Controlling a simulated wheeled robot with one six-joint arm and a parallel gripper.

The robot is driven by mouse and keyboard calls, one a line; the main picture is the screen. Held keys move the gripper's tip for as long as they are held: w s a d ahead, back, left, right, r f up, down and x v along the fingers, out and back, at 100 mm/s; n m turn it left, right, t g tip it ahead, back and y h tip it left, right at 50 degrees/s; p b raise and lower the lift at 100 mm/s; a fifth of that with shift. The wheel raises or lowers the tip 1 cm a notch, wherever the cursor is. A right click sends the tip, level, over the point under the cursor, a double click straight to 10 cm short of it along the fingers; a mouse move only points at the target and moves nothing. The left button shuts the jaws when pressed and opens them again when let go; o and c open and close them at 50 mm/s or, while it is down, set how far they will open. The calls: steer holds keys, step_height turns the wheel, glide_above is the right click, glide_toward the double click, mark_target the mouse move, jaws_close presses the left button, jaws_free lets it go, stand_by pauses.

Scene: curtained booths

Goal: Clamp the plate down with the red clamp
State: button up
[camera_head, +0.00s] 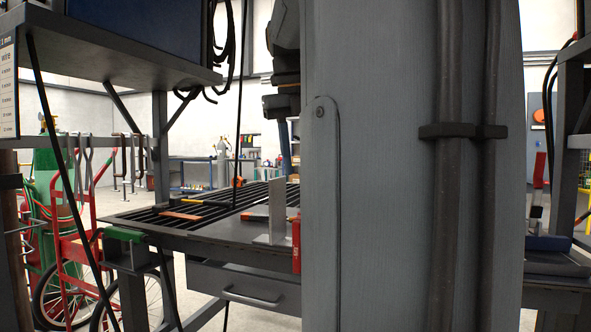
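A thin grey metal plate (277,211) stands upright on the slatted welding table (215,233), near its front edge. A red part (297,246) hangs at the table's front edge just right of the plate. It is partly cut off by the large grey panel, and I cannot tell whether it is the red clamp. Another red upright handle (540,170) shows at the far right on a different bench. Dark arm-like parts show at the top centre, but no gripper fingers can be made out.
A large grey panel with cables (400,170) blocks the centre and right. An overhead shelf (130,65) with hanging cables is at upper left. Orange-handled tools (180,215) lie on the table. A red cart (75,250) with a green cylinder stands left. A drawer (245,285) is under the table.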

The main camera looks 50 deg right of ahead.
steer(key=shift+s+a+r+n+p, duration=0.1)
steer(key=shift+r+n+p, duration=0.3)
steer(key=shift+n+p, duration=1.25)
steer(key=shift+w+a+r+n+p, duration=0.1)
steer(key=shift+r+n+p, duration=0.65)
steer(key=shift+n, duration=1.6)
steer(key=shift+s+r+n+p, duration=0.1)
steer(key=shift+n+p, duration=1.45)
steer(key=shift+n, duration=0.45)
steer(key=shift+n+p, duration=4.65)
steer(key=shift+n, duration=1.35)
